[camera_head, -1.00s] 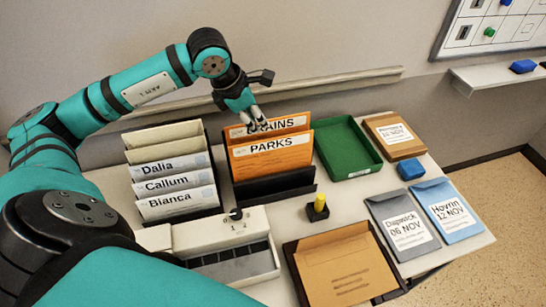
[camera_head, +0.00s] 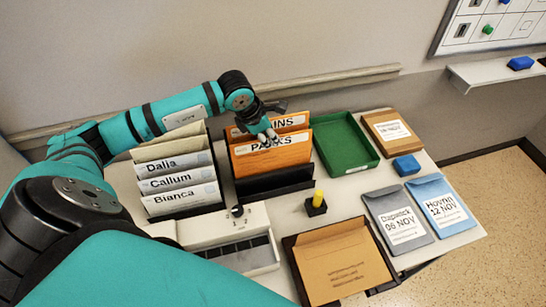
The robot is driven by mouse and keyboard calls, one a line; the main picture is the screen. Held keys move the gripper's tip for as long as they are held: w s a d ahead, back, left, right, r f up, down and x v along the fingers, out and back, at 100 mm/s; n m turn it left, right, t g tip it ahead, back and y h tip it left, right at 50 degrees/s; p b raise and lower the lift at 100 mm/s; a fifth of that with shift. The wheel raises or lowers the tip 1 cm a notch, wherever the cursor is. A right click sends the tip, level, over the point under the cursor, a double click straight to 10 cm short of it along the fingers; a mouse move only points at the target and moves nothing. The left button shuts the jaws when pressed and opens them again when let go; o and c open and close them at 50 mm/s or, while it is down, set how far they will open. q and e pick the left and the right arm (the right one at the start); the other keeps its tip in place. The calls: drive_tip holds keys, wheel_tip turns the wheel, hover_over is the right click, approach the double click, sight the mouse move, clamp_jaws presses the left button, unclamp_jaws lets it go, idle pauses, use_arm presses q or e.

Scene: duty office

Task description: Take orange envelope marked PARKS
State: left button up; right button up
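The orange envelope marked PARKS (camera_head: 271,160) stands upright in the front part of a black sorter (camera_head: 276,184), in the middle of the table. A second orange envelope (camera_head: 298,121) stands behind it, its label partly hidden and ending in "INS". My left gripper (camera_head: 268,137) points down at the top edge of the PARKS envelope, and its fingertips cover part of that label. I cannot tell whether the fingers are closed on the envelope or only in front of it. My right gripper is not in view.
A sorter with Dalla, Callum and Bianca envelopes (camera_head: 181,185) stands left. A green tray (camera_head: 366,155) is on the right. A yellow-handled stamp (camera_head: 317,201), a brown envelope in a tray (camera_head: 343,263) and grey (camera_head: 399,219) and blue (camera_head: 443,206) envelopes lie around.

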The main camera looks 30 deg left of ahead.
use_arm(q)
clamp_jaws()
